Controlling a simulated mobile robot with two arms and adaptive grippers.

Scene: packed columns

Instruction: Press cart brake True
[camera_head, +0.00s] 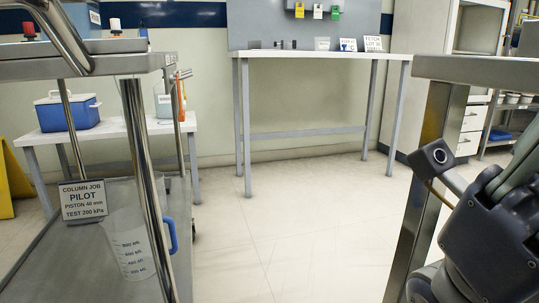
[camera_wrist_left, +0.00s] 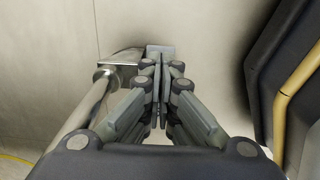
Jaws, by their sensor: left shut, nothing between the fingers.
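A metal cart (camera_head: 30,265) stands at the left of the head view, with a chrome upright and a caster near the floor. I cannot make out its brake for certain. In the left wrist view, my left gripper (camera_wrist_left: 158,65) is shut and empty, pointing at a small flat grey plate (camera_wrist_left: 160,49). I cannot tell whether the plate is the brake or whether the fingertips touch it. A metal bar with a block end (camera_wrist_left: 118,62) lies just left of the fingers. My right arm fills the right of the head view; its fingertips cannot be made out.
A jug (camera_head: 130,255) and a pilot sign (camera_head: 83,200) are on the cart's lower shelf. A blue cooler (camera_head: 68,112) stands on a white table behind. A workbench (camera_head: 310,54) stands at the wall. The middle floor (camera_head: 290,225) is clear. A dark yellow-edged object (camera_wrist_left: 290,80) is right of my left gripper.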

